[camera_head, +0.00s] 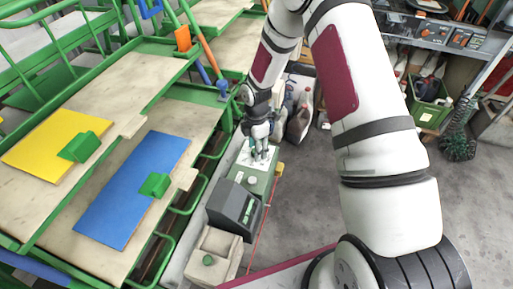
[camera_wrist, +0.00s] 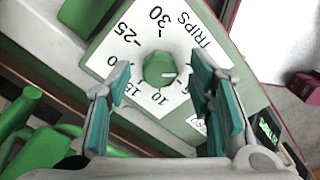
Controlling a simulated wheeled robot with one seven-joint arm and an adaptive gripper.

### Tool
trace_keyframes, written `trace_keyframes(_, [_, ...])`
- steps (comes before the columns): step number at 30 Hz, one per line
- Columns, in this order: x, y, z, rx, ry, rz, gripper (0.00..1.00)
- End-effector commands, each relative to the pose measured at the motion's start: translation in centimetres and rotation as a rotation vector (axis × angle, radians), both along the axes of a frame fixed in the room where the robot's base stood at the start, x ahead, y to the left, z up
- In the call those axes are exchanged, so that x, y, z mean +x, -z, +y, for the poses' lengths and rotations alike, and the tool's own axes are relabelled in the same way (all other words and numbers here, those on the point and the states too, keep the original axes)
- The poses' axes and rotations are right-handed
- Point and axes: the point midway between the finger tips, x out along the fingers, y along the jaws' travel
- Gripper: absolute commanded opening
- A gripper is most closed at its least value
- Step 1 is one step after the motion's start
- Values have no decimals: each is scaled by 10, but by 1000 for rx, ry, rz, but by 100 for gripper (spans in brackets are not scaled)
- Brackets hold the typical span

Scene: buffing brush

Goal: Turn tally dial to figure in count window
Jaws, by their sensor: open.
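The tally dial is a green knob (camera_wrist: 159,70) with a short white pointer mark, on a white plate (camera_wrist: 128,43) printed with "TRIPS" and a ring of figures. The mark points right in the wrist view, towards the side of the 5; the exact figure is unclear. My gripper (camera_wrist: 163,88) is open, its teal-padded fingers on either side of the knob, with gaps visible. A small dark window (camera_wrist: 268,130) with green marks shows at lower right; I cannot read its figure. In the head view my gripper (camera_head: 260,152) is over the white plate (camera_head: 244,156), hiding the knob.
The plate is on a green box (camera_head: 263,187) with a pale round button (camera_head: 252,181). A dark console (camera_head: 235,208) stands in front of it. Green-framed benches with a blue sheet (camera_head: 133,190) and a yellow sheet (camera_head: 57,143) stand left.

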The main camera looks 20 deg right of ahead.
Motion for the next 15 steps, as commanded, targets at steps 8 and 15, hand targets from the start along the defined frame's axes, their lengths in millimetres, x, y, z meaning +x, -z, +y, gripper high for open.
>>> trace_keyframes(8, [1, 4, 0, 0, 1, -2, 48])
trace_keyframes(15, [0, 3, 0, 0, 1, -1, 9])
